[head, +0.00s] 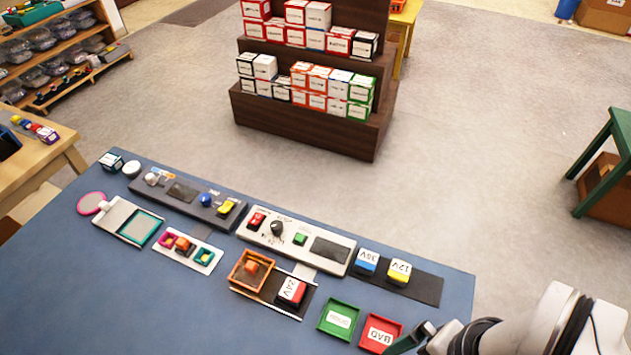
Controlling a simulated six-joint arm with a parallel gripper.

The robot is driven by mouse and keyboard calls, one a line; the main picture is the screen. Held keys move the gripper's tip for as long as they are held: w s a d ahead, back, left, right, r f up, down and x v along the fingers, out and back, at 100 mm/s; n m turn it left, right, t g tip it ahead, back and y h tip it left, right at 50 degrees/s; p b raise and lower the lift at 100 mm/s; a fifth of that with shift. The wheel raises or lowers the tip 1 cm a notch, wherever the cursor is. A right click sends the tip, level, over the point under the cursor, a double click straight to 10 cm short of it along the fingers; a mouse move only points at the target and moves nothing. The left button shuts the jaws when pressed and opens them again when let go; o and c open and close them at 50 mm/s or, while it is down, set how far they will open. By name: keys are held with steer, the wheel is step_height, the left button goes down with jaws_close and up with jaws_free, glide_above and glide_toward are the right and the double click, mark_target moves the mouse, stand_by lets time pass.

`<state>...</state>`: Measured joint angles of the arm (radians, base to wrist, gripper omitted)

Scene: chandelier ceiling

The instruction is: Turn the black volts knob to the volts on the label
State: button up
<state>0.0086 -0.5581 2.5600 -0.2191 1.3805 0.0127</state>
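The black volts knob (277,228) sits on a white panel (318,257), between a red switch (257,220) and a green button (300,239). The way its pointer is turned is too small to read. A red and white block (291,291) with a label that seems to read 24V lies in front of the panel, on a dark tray (272,288). My gripper (405,341) is at the bottom right, beside the red tray, well away from the knob. Its fingers are partly cut off, and whether they are open is unclear.
A blue block (367,262) and a yellow block (399,271) with volts labels stand on a black mat (425,287). A green tray (339,319) and a red tray (381,333) lie near my gripper. A dark panel (184,193) stands left. The blue table's (60,290) left front is clear.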

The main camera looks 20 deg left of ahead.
steer(key=shift+c, duration=0.3)
stand_by(0.5)
steer(key=shift+m, duration=0.4)
steer(key=w, duration=0.1)
steer(key=w+a+r, duration=0.1)
steer(key=w, duration=0.1)
steer(key=w+a+r, duration=0.1)
steer(key=shift+w, duration=0.3)
steer(key=c, duration=0.5)
steer(key=shift+o, duration=0.2)
steer(key=w+a+r+m+y, duration=0.1)
steer(key=w+a, duration=0.3)
steer(key=w, duration=0.3)
steer(key=shift+r+m, duration=0.3)
steer(key=m+g+y, duration=0.1)
steer(key=m+g, duration=0.1)
steer(key=m, duration=0.3)
glide_above(277, 225)
steer(key=w+d, duration=0.3)
steer(key=d, duration=0.4)
step_height(277, 225, down, 7)
steer(key=x, duration=1)
steer(key=a+x, duration=0.1)
steer(key=x, duration=0.4)
steer(key=shift+w, duration=0.15)
steer(key=shift+a+f+m, duration=0.2)
steer(key=shift+f+m, duration=0.1)
steer(key=shift+f, duration=0.1)
jaws_close()
